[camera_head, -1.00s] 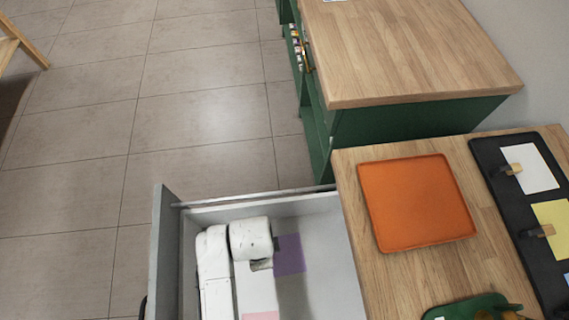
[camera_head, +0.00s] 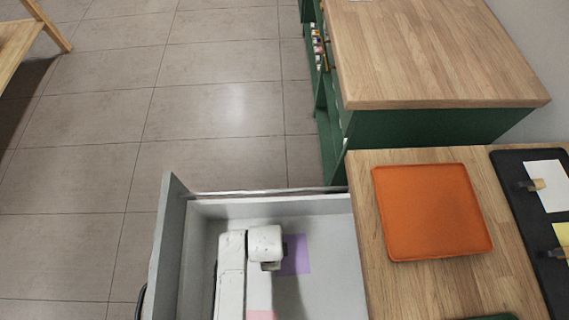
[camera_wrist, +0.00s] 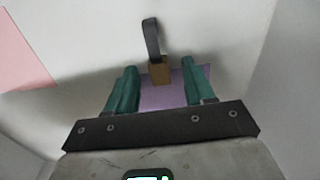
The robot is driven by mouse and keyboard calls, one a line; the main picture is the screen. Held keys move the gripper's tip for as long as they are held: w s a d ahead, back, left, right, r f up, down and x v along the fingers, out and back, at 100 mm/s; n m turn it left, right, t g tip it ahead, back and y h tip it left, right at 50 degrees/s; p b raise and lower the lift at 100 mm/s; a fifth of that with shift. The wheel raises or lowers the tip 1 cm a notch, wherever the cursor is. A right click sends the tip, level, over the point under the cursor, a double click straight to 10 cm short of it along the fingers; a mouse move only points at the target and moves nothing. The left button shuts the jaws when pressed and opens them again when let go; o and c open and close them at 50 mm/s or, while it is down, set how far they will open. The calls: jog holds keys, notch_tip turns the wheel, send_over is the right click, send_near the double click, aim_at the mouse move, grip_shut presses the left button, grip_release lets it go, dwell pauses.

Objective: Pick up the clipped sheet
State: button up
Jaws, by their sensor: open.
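A purple sheet (camera_head: 297,254) lies in the open grey drawer (camera_head: 335,265), partly hidden by my arm in the head view. In the wrist view the purple sheet (camera_wrist: 165,92) shows between and beyond my fingers. A clip with a tan wooden block (camera_wrist: 160,72) and a dark curved handle (camera_wrist: 152,38) sits at the sheet's far edge, standing up. My gripper (camera_wrist: 159,68) is open, its two teal fingers on either side of the clip in the picture. I cannot tell whether they are level with it. In the head view the fingertips are hidden.
A pink sheet (camera_head: 260,315) lies nearer in the drawer; it shows at left in the wrist view (camera_wrist: 22,55). Drawer walls stand close around. On the counter at right are an orange tray (camera_head: 432,210) and a black board (camera_head: 515,168) with clipped sheets.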

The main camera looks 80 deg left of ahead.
grip_shut()
dwell(0.5)
jog(key=shift+r, duration=0.1)
